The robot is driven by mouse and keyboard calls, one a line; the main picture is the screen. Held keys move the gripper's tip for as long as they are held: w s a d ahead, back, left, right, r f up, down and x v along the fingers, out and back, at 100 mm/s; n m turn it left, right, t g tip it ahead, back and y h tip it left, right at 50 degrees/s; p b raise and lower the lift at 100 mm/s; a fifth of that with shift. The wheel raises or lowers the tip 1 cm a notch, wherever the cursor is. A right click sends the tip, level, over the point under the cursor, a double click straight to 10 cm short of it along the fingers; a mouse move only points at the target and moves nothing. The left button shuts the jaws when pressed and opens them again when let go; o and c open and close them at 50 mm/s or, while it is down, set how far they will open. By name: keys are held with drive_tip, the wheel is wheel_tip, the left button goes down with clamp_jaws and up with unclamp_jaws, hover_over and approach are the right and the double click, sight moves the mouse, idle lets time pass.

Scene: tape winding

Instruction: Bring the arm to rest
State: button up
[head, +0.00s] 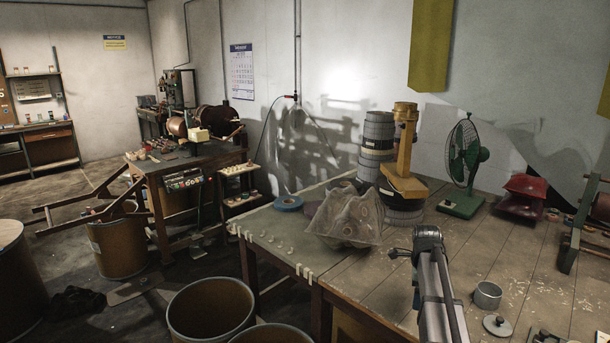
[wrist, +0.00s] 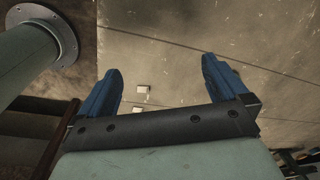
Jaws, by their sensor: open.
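My gripper (wrist: 162,70) shows in the wrist view with its two blue fingers spread wide apart. Nothing is between the fingertips. Below them is a worn, brownish flat surface with two small pale pieces (wrist: 143,89) on it, apart from the fingers. In the head view my grey arm rises over the wooden workbench (head: 385,290) at the lower right of centre. The fingers cannot be made out clearly there. A blue tape roll (head: 288,203) lies flat at the bench's far left corner, away from the arm.
A clear plastic bag (head: 345,218) sits left of my arm. Stacked drums (head: 378,135), a yellow stand (head: 404,160) and a green fan (head: 465,165) stand behind. A metal cup (head: 487,295) is at right. Open barrels (head: 210,310) stand on the floor at left.

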drive_tip(key=a+f+n+h, duration=0.1)
drive_tip(key=a+f+n, duration=0.25)
drive_tip(key=a, duration=0.65)
drive_tip(key=a+f+n, duration=0.2)
drive_tip(key=a+n, duration=0.2)
drive_tip(key=a, duration=0.5)
drive_tip(key=s+a+f+n, duration=0.3)
drive_tip(key=a+f, duration=0.1)
drive_tip(key=f, duration=0.2)
drive_tip(key=s+d+f+n+g, duration=0.2)
drive_tip(key=s+f+n, duration=0.1)
drive_tip(key=s+f, duration=0.75)
drive_tip(key=s+d+f+n+g, duration=0.1)
drive_tip(key=s+f+n+g, duration=0.15)
drive_tip(key=s+f, duration=0.8)
drive_tip(key=s+d+f+n+g, duration=0.1)
drive_tip(key=s+f+n, duration=0.2)
drive_tip(key=s, duration=1)
drive_tip(key=s+d+f+n+g+y, duration=0.1)
drive_tip(key=s+f+n+g, duration=0.1)
drive_tip(key=s+f, duration=0.6)
drive_tip(key=s, duration=0.6)
drive_tip(key=shift+f+n+y, duration=0.3)
drive_tip(key=shift+f+n, duration=0.05)
drive_tip(key=shift+n, duration=0.05)
